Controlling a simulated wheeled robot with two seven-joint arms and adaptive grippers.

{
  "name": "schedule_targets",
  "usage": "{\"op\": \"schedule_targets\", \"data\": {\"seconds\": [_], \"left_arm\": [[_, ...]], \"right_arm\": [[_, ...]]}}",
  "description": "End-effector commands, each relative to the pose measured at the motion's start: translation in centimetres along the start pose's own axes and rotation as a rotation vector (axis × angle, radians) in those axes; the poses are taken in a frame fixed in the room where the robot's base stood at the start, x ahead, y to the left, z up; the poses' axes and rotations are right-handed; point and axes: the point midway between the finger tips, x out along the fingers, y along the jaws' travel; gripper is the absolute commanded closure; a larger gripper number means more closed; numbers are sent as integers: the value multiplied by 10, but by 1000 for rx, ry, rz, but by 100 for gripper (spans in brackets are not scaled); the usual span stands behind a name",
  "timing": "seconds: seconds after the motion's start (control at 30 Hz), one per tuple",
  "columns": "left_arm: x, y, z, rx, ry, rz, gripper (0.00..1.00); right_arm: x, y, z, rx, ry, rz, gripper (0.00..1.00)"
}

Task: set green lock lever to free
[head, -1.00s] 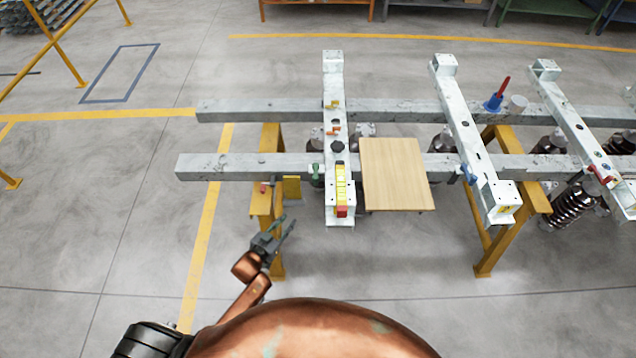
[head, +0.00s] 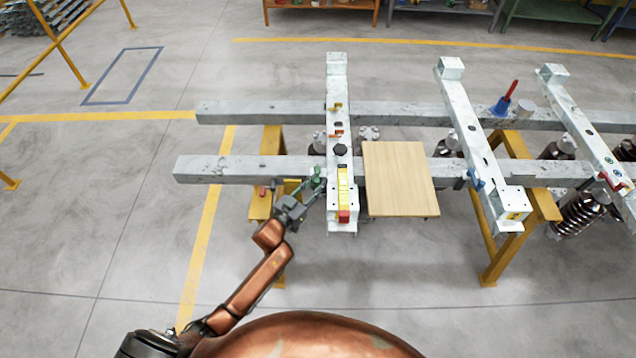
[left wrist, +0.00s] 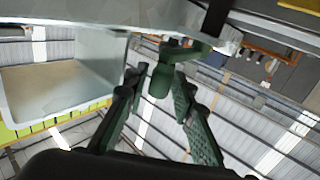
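The green lock lever (head: 319,183) hangs on the left side of the nearest left cross beam (head: 337,100), close to a yellow strip. In the left wrist view the green lever (left wrist: 161,80) shows as a short green knob below the beam's edge. My left gripper (head: 308,192) is right at the lever, coming from the front left. In the wrist view its two fingers (left wrist: 158,90) stand apart, one on each side of the knob, with no clear contact visible. The gripper partly hides the lever in the head view. My right gripper is not in view.
A yellow strip with a red end (head: 343,190) lies on the same beam. A wooden board (head: 398,178) is just right of it. A blue lever (head: 475,180) and a red lever (head: 613,179) sit on the other cross beams. Yellow trestles (head: 262,203) support the long rails.

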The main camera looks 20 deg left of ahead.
Motion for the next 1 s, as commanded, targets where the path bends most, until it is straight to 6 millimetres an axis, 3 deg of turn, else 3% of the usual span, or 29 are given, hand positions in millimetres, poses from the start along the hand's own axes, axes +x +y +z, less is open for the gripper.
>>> {"op": "schedule_targets", "data": {"seconds": [0.23,0.6,1.0], "left_arm": [[1,0,0,0,0,0,76],[1,0,0,0,-1,0,100],[1,0,0,0,-1,-1,100]], "right_arm": [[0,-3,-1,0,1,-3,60],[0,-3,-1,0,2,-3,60],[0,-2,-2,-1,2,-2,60]]}}
